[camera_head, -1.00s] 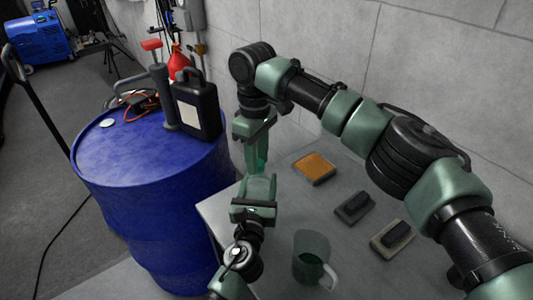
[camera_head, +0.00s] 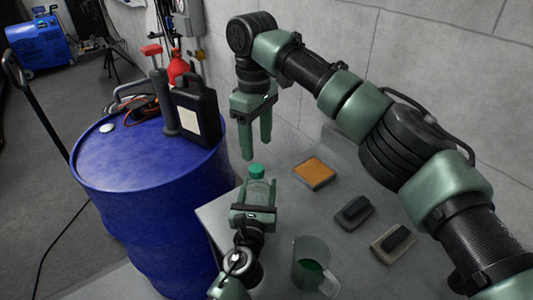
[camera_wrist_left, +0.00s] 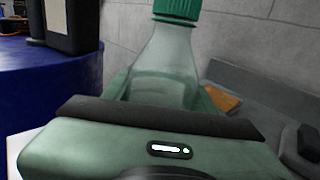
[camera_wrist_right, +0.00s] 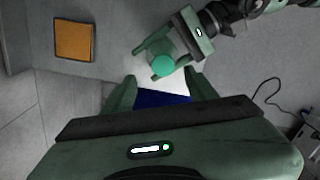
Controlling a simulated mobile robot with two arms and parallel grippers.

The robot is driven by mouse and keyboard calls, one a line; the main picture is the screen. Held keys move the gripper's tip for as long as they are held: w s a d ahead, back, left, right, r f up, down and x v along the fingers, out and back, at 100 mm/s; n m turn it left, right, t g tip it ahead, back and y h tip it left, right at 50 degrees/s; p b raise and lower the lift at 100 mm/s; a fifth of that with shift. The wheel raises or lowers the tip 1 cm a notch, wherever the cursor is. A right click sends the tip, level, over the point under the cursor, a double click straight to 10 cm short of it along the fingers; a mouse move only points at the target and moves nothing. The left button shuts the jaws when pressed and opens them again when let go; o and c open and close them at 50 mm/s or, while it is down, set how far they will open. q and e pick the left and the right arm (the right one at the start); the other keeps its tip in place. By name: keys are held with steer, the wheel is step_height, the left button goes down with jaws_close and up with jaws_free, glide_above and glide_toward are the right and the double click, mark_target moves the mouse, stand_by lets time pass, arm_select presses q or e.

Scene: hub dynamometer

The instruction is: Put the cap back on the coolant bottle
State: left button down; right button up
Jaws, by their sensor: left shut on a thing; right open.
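The clear coolant bottle (camera_wrist_left: 165,65) is upright in my left gripper (camera_head: 258,187), which is shut around its body. The green cap (camera_head: 257,171) sits on top of the bottle's neck. It also shows at the top of the left wrist view (camera_wrist_left: 177,8) and in the middle of the right wrist view (camera_wrist_right: 163,66). My right gripper (camera_head: 256,152) is open and empty, just above the cap and apart from it. The gripper's fingers partly hide the bottle's lower body.
A blue drum (camera_head: 150,190) with a black jug (camera_head: 196,108) on it stands to the left. A wall is behind.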

mark_target(258, 195)
arm_select(q)
steer(key=shift+f, duration=0.25)
arm_select(e)
steer(key=r, duration=0.5)
steer(key=shift+w+r, duration=0.25)
steer(key=shift+r, duration=0.15)
arm_select(q)
steer(key=c, duration=0.7)
jaws_free()
steer(key=o, duration=0.3)
steer(key=shift+w+r, duration=0.1)
arm_select(e)
steer(key=shift+w, duration=0.15)
arm_select(q)
steer(key=s, duration=0.5)
steer(key=s+a, duration=0.1)
steer(key=s, duration=0.1)
steer(key=shift+s+r, duration=0.1)
steer(key=shift+s, duration=0.25)
steer(key=shift+d, duration=0.1)
